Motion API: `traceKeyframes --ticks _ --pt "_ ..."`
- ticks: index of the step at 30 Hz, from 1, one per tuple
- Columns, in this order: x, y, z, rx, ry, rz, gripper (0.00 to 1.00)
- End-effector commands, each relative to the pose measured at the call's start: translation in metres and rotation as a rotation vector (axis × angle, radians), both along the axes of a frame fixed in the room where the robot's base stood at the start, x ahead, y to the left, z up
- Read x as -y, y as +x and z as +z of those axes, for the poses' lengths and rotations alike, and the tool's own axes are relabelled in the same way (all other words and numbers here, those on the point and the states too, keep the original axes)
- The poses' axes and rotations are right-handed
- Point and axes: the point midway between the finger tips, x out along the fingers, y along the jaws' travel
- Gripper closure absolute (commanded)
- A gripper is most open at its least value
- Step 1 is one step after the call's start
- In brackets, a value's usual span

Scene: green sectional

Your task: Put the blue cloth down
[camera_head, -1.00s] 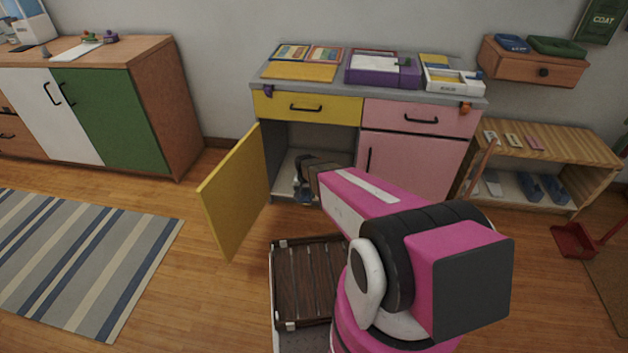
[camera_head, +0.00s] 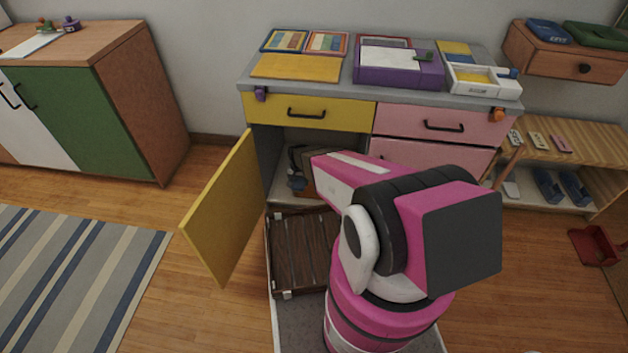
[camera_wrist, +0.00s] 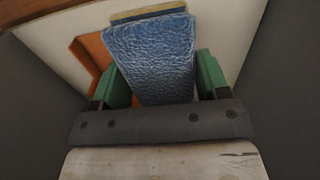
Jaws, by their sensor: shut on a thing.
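In the wrist view, the blue cloth (camera_wrist: 155,58) has a rough texture and lies between the green fingers of my gripper (camera_wrist: 154,82). My gripper is shut on it. My arm hides the right part of the compartment. I cannot tell whether the cloth touches the compartment floor (camera_head: 280,190).
The yellow door (camera_head: 222,210) stands open on the left. The grey counter (camera_head: 352,92) above carries trays and boxes. In the wrist view, an orange-brown thing (camera_wrist: 92,50) is left of the cloth and a tan edge (camera_wrist: 150,12) lies beyond it. Dark walls flank my gripper.

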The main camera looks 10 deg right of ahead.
Motion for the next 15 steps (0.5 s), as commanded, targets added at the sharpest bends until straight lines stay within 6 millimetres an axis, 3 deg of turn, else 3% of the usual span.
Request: traceKeyframes --ticks 15 --pt "0.076 0.059 -0.059 -0.001 0.000 -0.002 0.58"
